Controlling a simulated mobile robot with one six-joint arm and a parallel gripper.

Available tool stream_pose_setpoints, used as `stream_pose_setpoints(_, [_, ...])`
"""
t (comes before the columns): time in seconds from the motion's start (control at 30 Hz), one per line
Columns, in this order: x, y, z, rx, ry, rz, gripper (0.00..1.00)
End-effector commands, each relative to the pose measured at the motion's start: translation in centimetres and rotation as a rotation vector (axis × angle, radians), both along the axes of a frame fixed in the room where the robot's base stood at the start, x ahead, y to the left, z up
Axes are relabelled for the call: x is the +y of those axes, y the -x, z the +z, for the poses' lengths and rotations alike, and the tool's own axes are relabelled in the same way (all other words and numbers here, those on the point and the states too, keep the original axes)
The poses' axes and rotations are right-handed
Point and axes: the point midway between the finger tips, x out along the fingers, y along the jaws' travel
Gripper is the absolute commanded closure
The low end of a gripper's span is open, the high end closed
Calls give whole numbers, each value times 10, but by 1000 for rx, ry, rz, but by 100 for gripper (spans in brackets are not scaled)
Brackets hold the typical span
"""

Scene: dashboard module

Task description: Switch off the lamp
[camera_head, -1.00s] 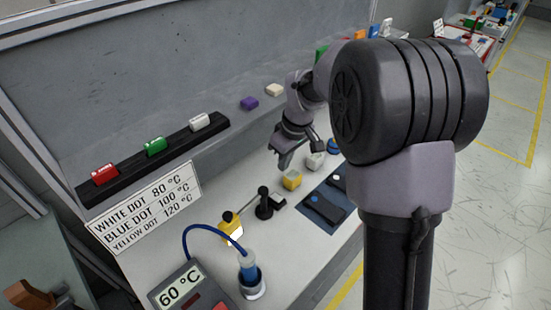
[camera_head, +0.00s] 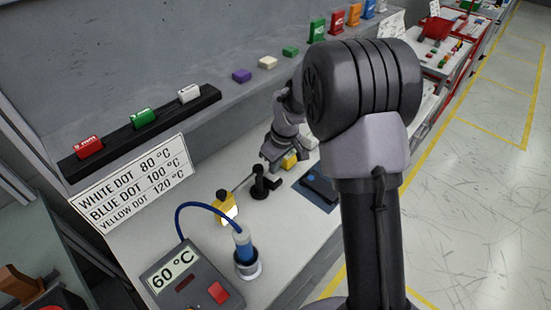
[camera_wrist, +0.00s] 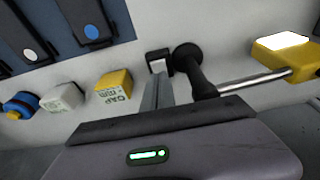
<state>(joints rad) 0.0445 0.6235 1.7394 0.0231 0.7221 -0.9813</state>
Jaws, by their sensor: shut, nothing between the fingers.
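The lamp has a yellow head (camera_head: 227,207) with a bright white glowing face. A thin metal rod joins it to a black stand (camera_head: 260,186). In the wrist view the lit lamp head (camera_wrist: 300,62) is at the upper right and the black stand (camera_wrist: 188,62) is near the middle. A small black block with a pale face (camera_wrist: 158,57) sits beside the stand. My gripper (camera_head: 268,160) is just behind the stand. In the wrist view my gripper (camera_wrist: 158,82) is shut and empty, its tips close to the small block. I cannot tell whether they touch it.
A yellow block (camera_wrist: 114,86), a white block (camera_wrist: 64,97) and a blue round piece (camera_wrist: 20,105) stand in a row. A dark blue mat (camera_head: 318,190) with dotted black pieces lies beside them. A temperature unit reading 60 °C (camera_head: 183,275) and a blue-filled vessel (camera_head: 246,257) are in front.

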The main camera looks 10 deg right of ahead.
Motion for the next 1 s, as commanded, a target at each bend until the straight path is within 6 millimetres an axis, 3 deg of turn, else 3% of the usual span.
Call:
stream_pose_setpoints(0.1, [-1, 3, -14, 1, 0, 0, 100])
stream_pose_setpoints(0.53, [-2, 3, -18, -1, 1, 0, 100])
stream_pose_setpoints(0.7, [-6, 8, -36, 0, 0, -2, 100])
stream_pose_setpoints(1.0, [-4, 6, -29, 0, 0, 0, 100])
